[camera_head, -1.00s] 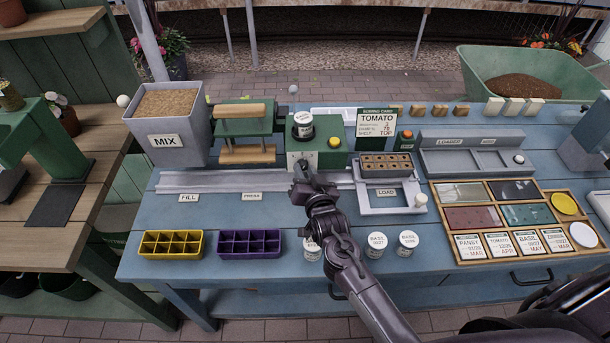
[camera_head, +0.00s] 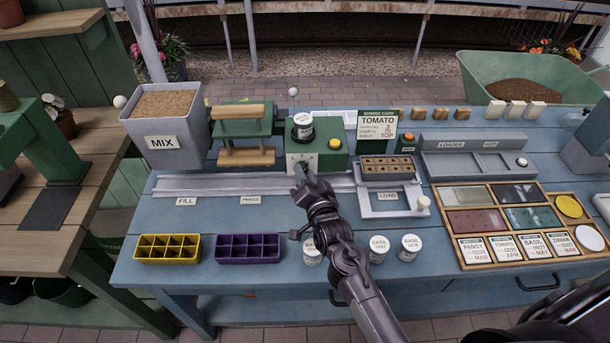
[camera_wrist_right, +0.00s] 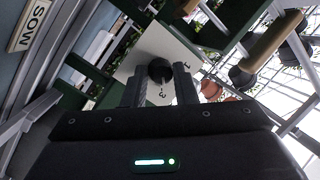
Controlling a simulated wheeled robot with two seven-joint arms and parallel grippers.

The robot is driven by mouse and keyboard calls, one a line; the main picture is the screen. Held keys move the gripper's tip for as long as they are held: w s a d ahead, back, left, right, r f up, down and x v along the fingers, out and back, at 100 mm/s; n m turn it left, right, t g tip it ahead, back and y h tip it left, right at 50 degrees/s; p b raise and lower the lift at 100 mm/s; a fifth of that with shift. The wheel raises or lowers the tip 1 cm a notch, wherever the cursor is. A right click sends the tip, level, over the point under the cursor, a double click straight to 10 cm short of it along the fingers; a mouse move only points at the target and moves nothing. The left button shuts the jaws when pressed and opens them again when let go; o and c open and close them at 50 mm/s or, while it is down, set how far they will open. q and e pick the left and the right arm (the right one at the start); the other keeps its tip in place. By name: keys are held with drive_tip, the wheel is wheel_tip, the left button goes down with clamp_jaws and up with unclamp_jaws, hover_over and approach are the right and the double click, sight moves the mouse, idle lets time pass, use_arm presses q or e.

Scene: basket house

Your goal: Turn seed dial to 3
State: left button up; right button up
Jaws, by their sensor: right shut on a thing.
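The seed dial is a small black round knob (camera_wrist_right: 160,70) on a white plate (camera_wrist_right: 160,52) with printed numbers; a 3 shows just below it in the wrist view. The plate sits on the front of the green seeder box (camera_head: 328,163). My right gripper (camera_wrist_right: 158,84) has one finger on each side of the knob and is shut on it. In the head view my right gripper (camera_head: 302,174) is at the front of the box and hides the dial. The dial's pointer cannot be made out. My left gripper is not in view.
The sowing card (camera_head: 377,126) reads TOMATO and stands behind the brown cell tray (camera_head: 388,161). A metal rail (camera_head: 230,183) runs left of the box. Yellow (camera_head: 168,248) and purple (camera_head: 247,247) trays lie front left.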

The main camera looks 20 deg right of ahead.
drive_tip(key=o, duration=1)
drive_tip(key=shift+s, duration=0.15)
drive_tip(key=s, duration=0.3)
drive_tip(key=s+b, duration=0.1)
drive_tip(key=s, duration=0.3)
drive_tip(key=shift+s+r+b, duration=0.2)
drive_tip(key=shift+s+b, duration=0.1)
drive_tip(key=shift+f, duration=0.1)
